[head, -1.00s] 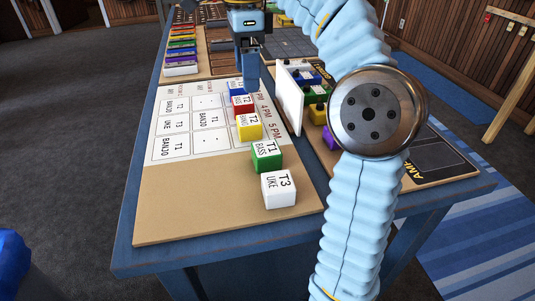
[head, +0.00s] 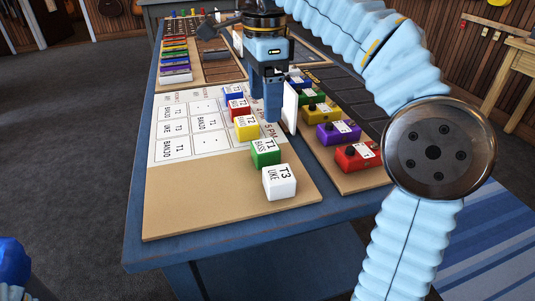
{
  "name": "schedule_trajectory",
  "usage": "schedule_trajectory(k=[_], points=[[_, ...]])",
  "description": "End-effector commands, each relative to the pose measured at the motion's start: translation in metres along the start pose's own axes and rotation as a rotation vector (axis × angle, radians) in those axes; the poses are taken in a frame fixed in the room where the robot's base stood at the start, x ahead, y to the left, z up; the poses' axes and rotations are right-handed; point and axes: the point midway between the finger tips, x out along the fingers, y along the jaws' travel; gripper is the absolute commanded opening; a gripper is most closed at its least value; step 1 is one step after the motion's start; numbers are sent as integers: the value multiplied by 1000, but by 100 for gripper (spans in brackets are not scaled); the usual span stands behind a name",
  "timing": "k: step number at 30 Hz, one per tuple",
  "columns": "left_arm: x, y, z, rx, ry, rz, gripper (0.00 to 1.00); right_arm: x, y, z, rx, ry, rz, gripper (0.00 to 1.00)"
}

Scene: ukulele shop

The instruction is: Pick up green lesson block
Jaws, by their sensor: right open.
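The green lesson block (head: 266,155), labelled T1 BASS, sits on the tan schedule board (head: 190,205). It stands between the yellow block (head: 246,130) and the white T3 UKE block (head: 279,185) in a slanting row. My right gripper (head: 265,112) is open, pointing down beyond the green block, just right of the red and yellow blocks. It appears apart from the green block. A white upright panel (head: 290,106) stands close to its right finger; whether they touch I cannot tell.
Red (head: 241,112) and blue (head: 233,93) blocks continue the row. Purple (head: 338,133) and red (head: 358,157) pedals stand on a board to the right. Coloured bars (head: 176,74) lie at the back left. The board's front is bare.

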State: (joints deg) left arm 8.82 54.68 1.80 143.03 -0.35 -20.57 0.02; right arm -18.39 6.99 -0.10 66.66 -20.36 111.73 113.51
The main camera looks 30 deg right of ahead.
Motion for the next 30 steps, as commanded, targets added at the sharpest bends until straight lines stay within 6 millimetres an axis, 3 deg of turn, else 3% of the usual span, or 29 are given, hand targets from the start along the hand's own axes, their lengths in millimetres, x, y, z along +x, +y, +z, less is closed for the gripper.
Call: schedule_trajectory(k=[6, 14, 21, 30], points=[[16, -7, 0, -2, 1, -1, 82, 44, 1, 0, 0, 2, -2, 83], [20, -9, 0, -3, 2, -2, 82, 66, 2, 0, 0, 2, -2, 83], [29, -13, 0, -4, 3, -3, 82, 104, 8, 1, 1, 2, -1, 83], [29, -13, 0, -5, 4, -3, 82, 112, 7, 1, 1, 0, -3, 83]])
